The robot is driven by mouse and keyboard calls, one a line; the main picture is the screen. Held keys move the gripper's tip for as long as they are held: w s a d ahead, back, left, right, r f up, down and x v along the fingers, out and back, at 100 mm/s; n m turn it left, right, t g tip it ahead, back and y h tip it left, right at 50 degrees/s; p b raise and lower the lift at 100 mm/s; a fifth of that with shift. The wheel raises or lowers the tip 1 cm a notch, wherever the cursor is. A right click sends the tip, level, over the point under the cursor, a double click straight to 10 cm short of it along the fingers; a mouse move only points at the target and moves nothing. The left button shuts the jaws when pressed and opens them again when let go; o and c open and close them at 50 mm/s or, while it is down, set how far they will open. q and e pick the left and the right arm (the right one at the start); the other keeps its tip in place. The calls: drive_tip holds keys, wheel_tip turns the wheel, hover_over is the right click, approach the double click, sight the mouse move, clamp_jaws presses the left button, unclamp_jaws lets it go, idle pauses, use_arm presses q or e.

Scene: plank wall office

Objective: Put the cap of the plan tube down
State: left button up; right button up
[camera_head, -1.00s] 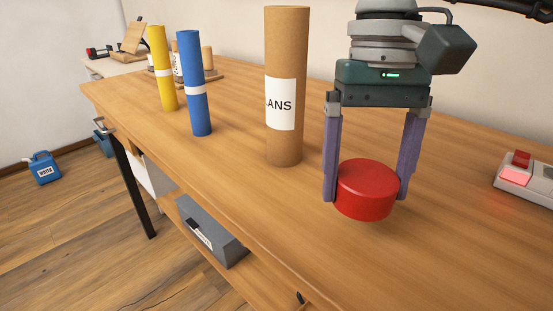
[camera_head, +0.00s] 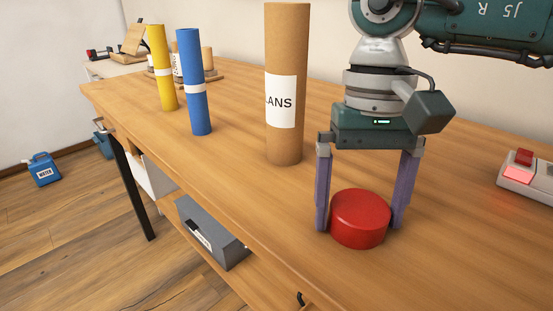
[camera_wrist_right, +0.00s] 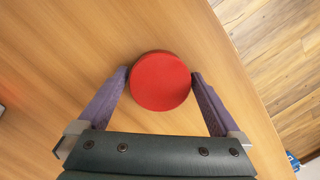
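The red cap (camera_head: 360,220) is a short, flat-topped round piece. It sits on the wooden table, in front and to the right of the brown plan tube (camera_head: 287,60), which stands upright without a cap on its visible top. My right gripper (camera_head: 361,229) points down with one purple finger on each side of the cap. The fingers stand slightly wider than the cap, very close to its sides. In the right wrist view the cap's round top (camera_wrist_right: 160,81) shows whole between the fingertips. My left gripper is not in view.
A blue tube (camera_head: 194,85) and a yellow tube (camera_head: 162,70) stand on the table (camera_head: 235,165) to the left. A grey device with red buttons (camera_head: 530,185) lies at the right. The table's front edge runs left of the cap; the wood around the cap is clear.

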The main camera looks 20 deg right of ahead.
sight(357, 196)
drive_tip(key=shift+r, duration=0.1)
drive_tip(key=shift+r+p, duration=0.3)
wheel_tip(357, 196, up, 11)
drive_tip(key=w, duration=0.1)
drive_tip(key=shift+w+d+r+p, duration=0.2)
drive_tip(key=shift+w+d+p, duration=0.15)
drive_tip(key=shift+p, duration=0.1)
